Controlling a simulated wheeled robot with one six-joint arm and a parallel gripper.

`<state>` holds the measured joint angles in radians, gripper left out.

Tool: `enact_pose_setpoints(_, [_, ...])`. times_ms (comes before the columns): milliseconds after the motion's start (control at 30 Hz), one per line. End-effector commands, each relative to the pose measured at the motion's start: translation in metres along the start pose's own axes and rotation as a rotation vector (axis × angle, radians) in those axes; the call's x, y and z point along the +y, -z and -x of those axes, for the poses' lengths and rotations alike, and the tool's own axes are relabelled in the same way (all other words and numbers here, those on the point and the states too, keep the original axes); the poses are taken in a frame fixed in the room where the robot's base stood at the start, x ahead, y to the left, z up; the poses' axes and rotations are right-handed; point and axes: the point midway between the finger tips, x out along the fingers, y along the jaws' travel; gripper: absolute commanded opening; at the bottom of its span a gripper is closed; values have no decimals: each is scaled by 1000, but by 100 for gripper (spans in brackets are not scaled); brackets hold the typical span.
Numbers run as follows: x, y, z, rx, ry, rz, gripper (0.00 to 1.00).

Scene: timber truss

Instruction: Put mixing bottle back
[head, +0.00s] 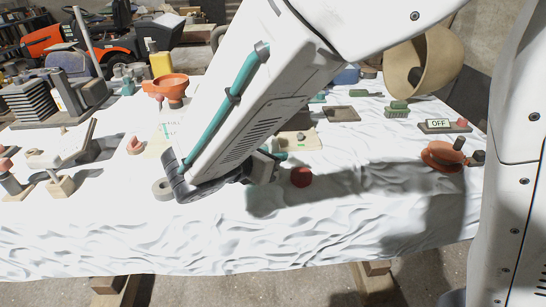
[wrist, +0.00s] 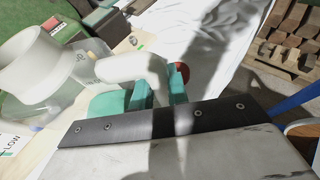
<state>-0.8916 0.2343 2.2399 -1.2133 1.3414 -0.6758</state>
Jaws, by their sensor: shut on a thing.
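The mixing bottle (wrist: 50,90) looks like the clear, wide container with a white collar at the left of the wrist view. A white, handle-like part (wrist: 128,66) reaches from its side to between my teal fingers. My gripper (wrist: 150,92) is shut on this white part. The bottle's base is partly out of the picture, and I cannot tell whether it touches the board below. In the head view my arm hides the bottle and most of the gripper; only a bit of teal shows beside the wrist.
A white-covered table (head: 120,225) holds scattered items. An orange funnel (head: 167,88) and yellow bottle (head: 161,63) stand behind at left. A red knob (head: 301,177) is close to my wrist. An orange round item (head: 440,156) lies at right. The front strip of cloth is clear.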

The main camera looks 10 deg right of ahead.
Motion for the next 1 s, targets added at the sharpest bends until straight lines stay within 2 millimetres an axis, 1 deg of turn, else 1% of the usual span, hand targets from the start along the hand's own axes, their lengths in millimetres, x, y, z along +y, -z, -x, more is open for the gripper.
enact_pose_setpoints(33, [0,7,-3,-2,1,4,0])
enact_pose_setpoints(133, [0,17,-7,-2,1,3,0])
enact_pose_setpoints(533, [0,23,-9,-1,-1,1,0])
enact_pose_setpoints(567, [0,22,-9,-1,0,1,24])
enact_pose_setpoints(600, [0,22,-9,0,0,1,36])
enact_pose_setpoints(633, [0,22,-9,0,0,1,38])
enact_pose_setpoints(933, [0,20,-8,0,0,0,38])
enact_pose_setpoints(1000, [0,19,-4,-1,-2,0,38])
